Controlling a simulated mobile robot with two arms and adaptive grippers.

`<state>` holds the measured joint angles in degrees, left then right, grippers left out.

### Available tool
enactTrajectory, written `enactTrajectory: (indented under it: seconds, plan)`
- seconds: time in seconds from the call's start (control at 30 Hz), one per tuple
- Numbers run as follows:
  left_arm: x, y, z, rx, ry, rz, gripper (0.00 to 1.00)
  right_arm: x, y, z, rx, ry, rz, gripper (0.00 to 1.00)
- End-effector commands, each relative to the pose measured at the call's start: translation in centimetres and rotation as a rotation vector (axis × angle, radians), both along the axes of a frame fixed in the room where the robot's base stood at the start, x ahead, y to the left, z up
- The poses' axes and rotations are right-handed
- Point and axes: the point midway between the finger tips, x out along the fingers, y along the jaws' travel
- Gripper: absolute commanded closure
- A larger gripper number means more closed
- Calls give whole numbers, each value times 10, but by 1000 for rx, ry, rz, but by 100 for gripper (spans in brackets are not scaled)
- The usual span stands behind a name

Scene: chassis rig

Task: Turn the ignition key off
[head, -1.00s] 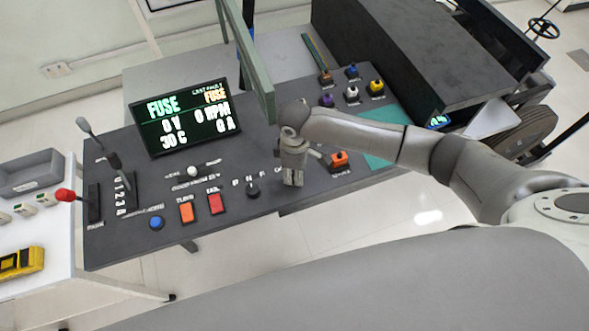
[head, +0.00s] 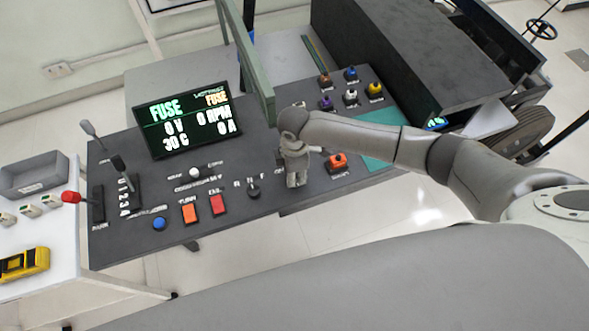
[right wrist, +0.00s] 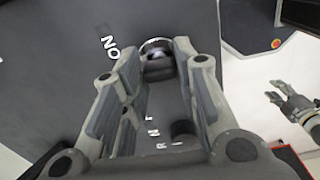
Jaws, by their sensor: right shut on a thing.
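My right gripper (head: 297,184) reaches down onto the dark control panel (head: 215,238), right of the direction knob (head: 253,190). In the right wrist view, its fingers (right wrist: 160,62) are shut on the ignition key (right wrist: 158,50), a dark piece with a pale ring around it. White "ON" lettering (right wrist: 115,47) lies just left of the key. The key's exact angle is hard to tell, and the gripper hides it in the head view. My left gripper (right wrist: 275,93) shows small at the right of the right wrist view, its fingers apart and empty.
A lit display (head: 187,120) reads FUSE, 0 V and 30 C. An orange button (head: 336,161) sits close right of my right gripper. Orange (head: 189,213) and red (head: 217,204) switches are to the left. A green post (head: 262,70) rises behind.

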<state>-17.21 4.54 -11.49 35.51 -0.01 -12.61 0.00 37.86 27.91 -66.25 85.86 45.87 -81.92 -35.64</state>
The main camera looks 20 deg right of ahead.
Motion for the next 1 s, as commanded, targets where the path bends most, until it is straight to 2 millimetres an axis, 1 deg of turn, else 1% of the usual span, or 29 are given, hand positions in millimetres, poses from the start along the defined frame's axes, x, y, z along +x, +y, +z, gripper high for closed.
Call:
enactTrajectory:
  seconds: [0.1, 0.5, 0.7, 1.0]
  plan:
    - [0, 0, 5, 0, 0, 0, 60, 0, 1, 2, 1, -1, 109, 95]
    - [0, 0, 11, 0, 0, 0, 60, 0, 1, 1, 2, -2, 443, 95]
    - [0, 0, 12, 0, 0, 0, 60, 0, 1, 1, 2, -2, 549, 95]
    - [0, 0, 12, 0, 0, 0, 60, 0, 1, 1, 3, -2, 620, 95]
